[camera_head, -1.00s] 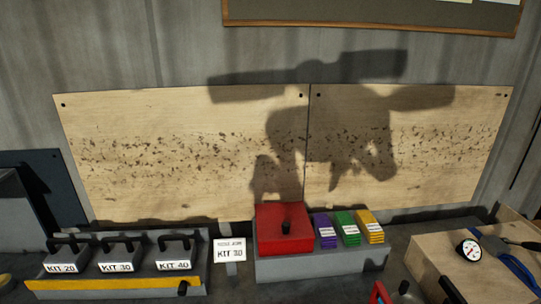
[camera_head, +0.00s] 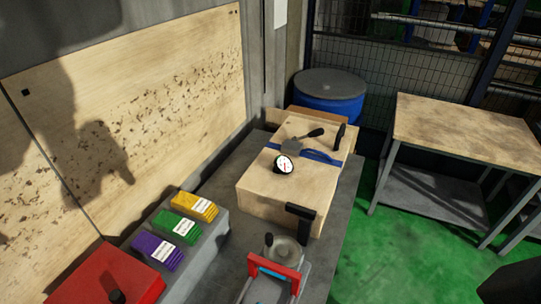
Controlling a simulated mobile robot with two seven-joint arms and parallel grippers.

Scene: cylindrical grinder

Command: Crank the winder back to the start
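A grey device with a red bracket (camera_head: 275,266) stands at the bottom centre of the head view, cut off by the lower edge. A round grey part (camera_head: 286,250) with a small dark knob (camera_head: 268,239) sits at its back. It may be the winder, but I cannot tell for sure. A red box (camera_head: 105,280) with a black knob (camera_head: 117,296) on top stands at the bottom left, partly out of frame. Neither of my grippers is in view.
Purple (camera_head: 158,250), green (camera_head: 176,227) and yellow (camera_head: 195,207) labelled stacks sit on a grey block. A wooden box (camera_head: 262,202) with a dial gauge (camera_head: 283,164) and black handles stands behind the device. A wooden-topped table (camera_head: 465,130) stands right, with green floor (camera_head: 360,265) between.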

